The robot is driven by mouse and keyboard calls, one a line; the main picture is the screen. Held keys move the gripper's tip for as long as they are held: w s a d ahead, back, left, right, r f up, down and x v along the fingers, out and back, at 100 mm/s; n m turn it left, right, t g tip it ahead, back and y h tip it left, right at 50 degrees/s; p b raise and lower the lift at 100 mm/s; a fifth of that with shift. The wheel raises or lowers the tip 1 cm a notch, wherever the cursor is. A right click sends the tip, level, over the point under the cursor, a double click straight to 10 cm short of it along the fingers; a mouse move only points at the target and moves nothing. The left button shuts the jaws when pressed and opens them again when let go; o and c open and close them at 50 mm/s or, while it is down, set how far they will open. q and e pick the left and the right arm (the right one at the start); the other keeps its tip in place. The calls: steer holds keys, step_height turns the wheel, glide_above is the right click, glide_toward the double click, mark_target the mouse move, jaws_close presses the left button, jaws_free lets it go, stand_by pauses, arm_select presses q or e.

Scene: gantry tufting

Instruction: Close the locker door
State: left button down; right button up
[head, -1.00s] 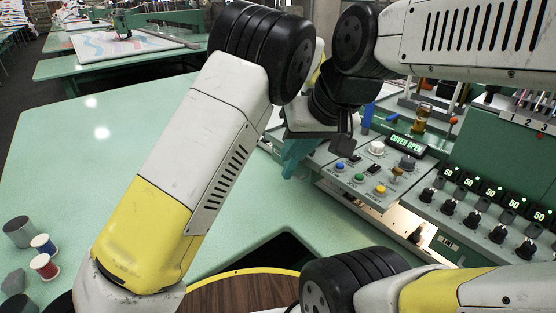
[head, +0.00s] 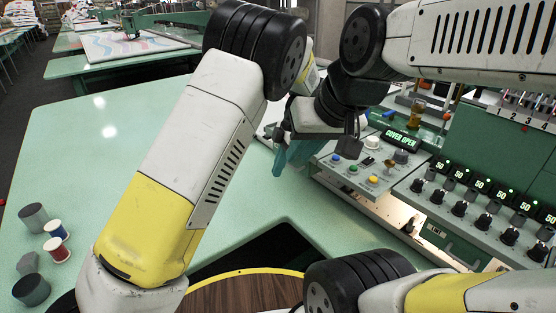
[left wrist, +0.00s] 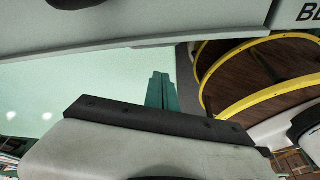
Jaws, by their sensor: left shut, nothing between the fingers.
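No locker door can be made out for certain in either view. My left gripper (head: 284,160) is shut and empty, its teal fingers over the green table beside the machine's control panel. In the left wrist view its teal fingers (left wrist: 161,91) are together over the pale green tabletop. A large pale panel (left wrist: 130,22) runs across the top of that view, with a part marked "BL" at the top right; I cannot tell what it is. My right arm comes in from the upper right, and its fingertips are hidden.
The machine's control panel (head: 362,165) with coloured buttons and a "COVER OPEN" display (head: 402,135) stands close to my left gripper. Knobs and "50" readouts lie right of it. Spools (head: 58,249) stand on the green table (head: 90,170) at left; its middle is clear.

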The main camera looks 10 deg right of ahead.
arm_select(q)
steer(key=w+v, duration=0.1)
steer(key=v, duration=0.8)
steer(key=a+r+m+h, duration=0.35)
steer(key=a+r, duration=0.35)
steer(key=a, duration=0.5)
steer(key=s+a+r+m+t+h, duration=0.1)
steer(key=s+a+r+m+t, duration=0.15)
steer(key=s+a+m, duration=0.45)
steer(key=s+a+r+m+t+h, duration=0.1)
steer(key=s+a+r+m+h, duration=0.15)
steer(key=s+a, duration=0.45)
steer(key=s+a+f+m+t+y, duration=0.1)
steer(key=s+a+f+m+t, duration=0.1)
steer(key=s+a+m, duration=0.3)
steer(key=s+m+t, duration=0.1)
steer(key=s, duration=0.2)
steer(key=shift+s+a+m, duration=0.2)
steer(key=shift+s+m, duration=0.05)
steer(key=shift+m, duration=0.15)
